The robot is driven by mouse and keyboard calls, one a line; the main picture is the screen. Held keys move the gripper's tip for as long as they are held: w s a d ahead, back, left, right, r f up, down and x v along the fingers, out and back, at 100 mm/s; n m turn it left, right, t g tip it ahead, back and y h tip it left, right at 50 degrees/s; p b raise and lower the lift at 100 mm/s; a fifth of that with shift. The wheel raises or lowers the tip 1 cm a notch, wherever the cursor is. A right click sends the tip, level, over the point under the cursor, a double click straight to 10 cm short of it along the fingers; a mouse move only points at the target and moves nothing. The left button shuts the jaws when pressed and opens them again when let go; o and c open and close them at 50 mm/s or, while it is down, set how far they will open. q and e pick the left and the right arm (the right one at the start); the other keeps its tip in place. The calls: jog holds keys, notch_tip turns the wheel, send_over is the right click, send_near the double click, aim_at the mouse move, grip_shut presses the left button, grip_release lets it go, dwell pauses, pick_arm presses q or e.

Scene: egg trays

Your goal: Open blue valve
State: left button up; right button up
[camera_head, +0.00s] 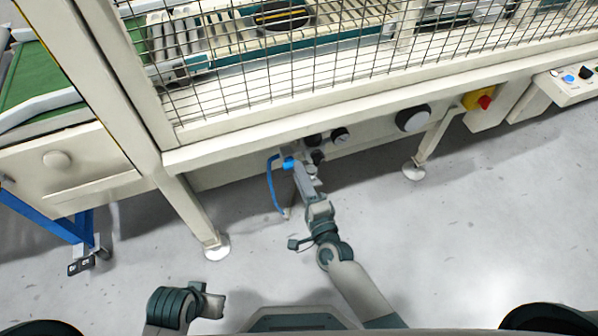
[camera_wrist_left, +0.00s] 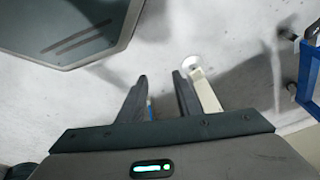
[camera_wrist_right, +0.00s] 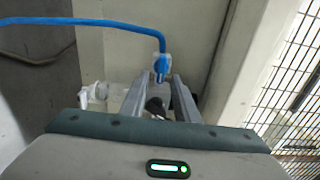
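The blue valve (camera_head: 288,163) sits under the front beam of the machine in the head view, with a blue hose (camera_head: 270,186) hanging beside it. My right gripper (camera_head: 294,165) is at the valve. In the right wrist view the blue valve (camera_wrist_right: 161,66) shows at the tips of the right gripper (camera_wrist_right: 161,77), between its two separated fingers. I cannot tell whether either finger touches it. My left gripper (camera_wrist_left: 160,77) is open and empty above the floor, away from the valve.
A black gauge (camera_head: 340,135) and a larger round gauge (camera_head: 412,118) are right of the valve. A machine leg (camera_head: 200,215) stands to the left. A wire mesh guard (camera_head: 300,75) rises above the beam. A red switch on a yellow box (camera_head: 480,100) is at right. The floor in front is clear.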

pick_arm(q)
jog(key=shift+s+r+b, duration=0.25)
jog(key=shift+r+b, duration=0.05)
jog(key=shift+r, duration=0.35)
pick_arm(e)
jog(key=v, duration=1.6)
pick_arm(q)
jog(key=shift+w, duration=0.2)
